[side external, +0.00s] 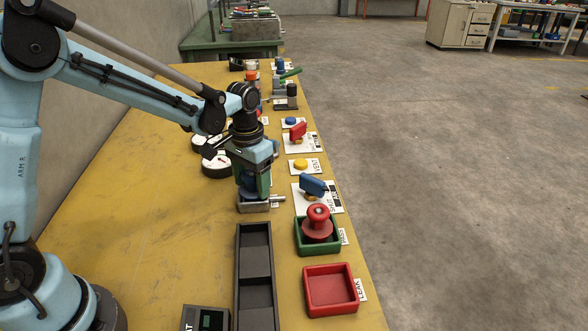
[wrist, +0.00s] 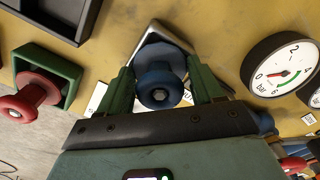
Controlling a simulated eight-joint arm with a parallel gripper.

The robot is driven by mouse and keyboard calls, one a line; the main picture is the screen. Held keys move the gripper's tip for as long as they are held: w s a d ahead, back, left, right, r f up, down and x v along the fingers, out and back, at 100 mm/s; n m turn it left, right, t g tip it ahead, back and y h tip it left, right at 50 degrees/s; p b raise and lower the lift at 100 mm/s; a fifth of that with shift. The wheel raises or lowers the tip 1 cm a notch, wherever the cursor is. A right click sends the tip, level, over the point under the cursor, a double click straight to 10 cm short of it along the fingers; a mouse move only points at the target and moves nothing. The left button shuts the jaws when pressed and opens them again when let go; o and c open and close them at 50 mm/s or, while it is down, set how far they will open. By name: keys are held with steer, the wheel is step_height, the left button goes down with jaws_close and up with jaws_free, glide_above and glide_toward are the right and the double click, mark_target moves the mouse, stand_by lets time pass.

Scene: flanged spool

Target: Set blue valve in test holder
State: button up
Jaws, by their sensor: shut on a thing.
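The blue valve (wrist: 160,84) is a flanged spool with a round knob, held between the two green fingers of my gripper (wrist: 164,92) in the wrist view. In the side view my gripper (side external: 252,188) points down at the metal test holder (side external: 256,206). The holder's pale metal edge also shows behind the blue flange in the wrist view (wrist: 182,38). The valve is right at the holder; whether it is fully seated or slightly above cannot be told. In the side view my gripper hides most of the valve.
A red valve (side external: 317,223) stands in the green tray (side external: 301,238). An empty red tray (side external: 331,289) labelled LEAK is in front of it. A long dark tray (side external: 240,287) has empty compartments. A blue lever (side external: 313,185), yellow button (side external: 301,164) and gauges (side external: 216,163) are close by.

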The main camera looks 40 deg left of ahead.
steer(key=shift+f, duration=0.15)
steer(key=o, duration=1.4)
step_height(320, 180, up, 13)
steer(key=shift+s+d+f+t, duration=0.1)
steer(key=shift+s+f+t, duration=0.3)
steer(key=shift+s+t, duration=1.3)
steer(key=shift+s+d+f+t, duration=0.15)
steer(key=shift+s+f+t, duration=0.45)
steer(key=shift+s, duration=1.95)
steer(key=shift+s+d+f+t, duration=0.1)
steer(key=shift+s+f+t, duration=0.15)
steer(key=shift+s+t, duration=1.5)
steer(key=shift+s+g, duration=0.4)
steer(key=shift+g, duration=0.05)
